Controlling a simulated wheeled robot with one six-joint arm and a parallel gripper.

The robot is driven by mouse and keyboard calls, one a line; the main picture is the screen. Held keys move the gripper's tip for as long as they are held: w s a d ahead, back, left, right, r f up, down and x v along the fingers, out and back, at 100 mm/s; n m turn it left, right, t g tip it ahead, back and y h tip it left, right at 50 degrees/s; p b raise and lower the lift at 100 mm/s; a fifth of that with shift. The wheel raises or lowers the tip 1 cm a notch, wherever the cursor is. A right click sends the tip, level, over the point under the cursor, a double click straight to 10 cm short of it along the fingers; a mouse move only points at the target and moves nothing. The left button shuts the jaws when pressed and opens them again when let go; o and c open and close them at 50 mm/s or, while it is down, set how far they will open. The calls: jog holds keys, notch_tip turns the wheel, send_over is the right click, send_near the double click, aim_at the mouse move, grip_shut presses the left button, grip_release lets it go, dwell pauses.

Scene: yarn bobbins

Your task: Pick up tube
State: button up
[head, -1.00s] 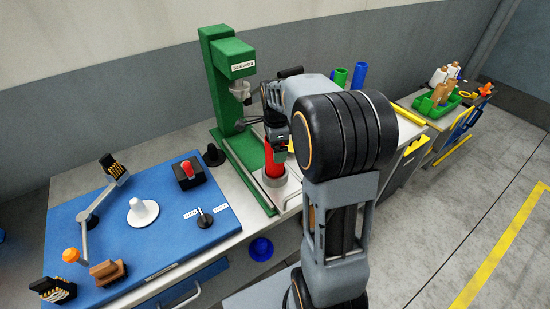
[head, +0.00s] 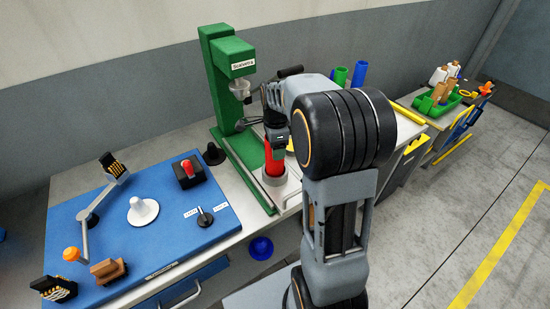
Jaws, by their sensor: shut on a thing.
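A red tube (head: 274,163) stands upright in a grey round holder (head: 275,187) on the base of the green press. My gripper (head: 277,143) is at the top of the tube, with its jaws shut on it. The tube's lower end is inside the holder and its top is hidden by the gripper. Green (head: 338,77) and blue (head: 359,74) tubes stand at the back, partly behind my arm.
The green press (head: 222,95) rises left of my gripper, its metal head overhanging close by. A blue board (head: 150,235) with a white cone and levers lies to the left. A green crate (head: 437,103) with bobbins is at the far right.

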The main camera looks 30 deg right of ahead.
jog(key=shift+c, duration=0.4)
notch_tip(320, 180, up, 18)
dwell(0.5)
dwell(0.3)
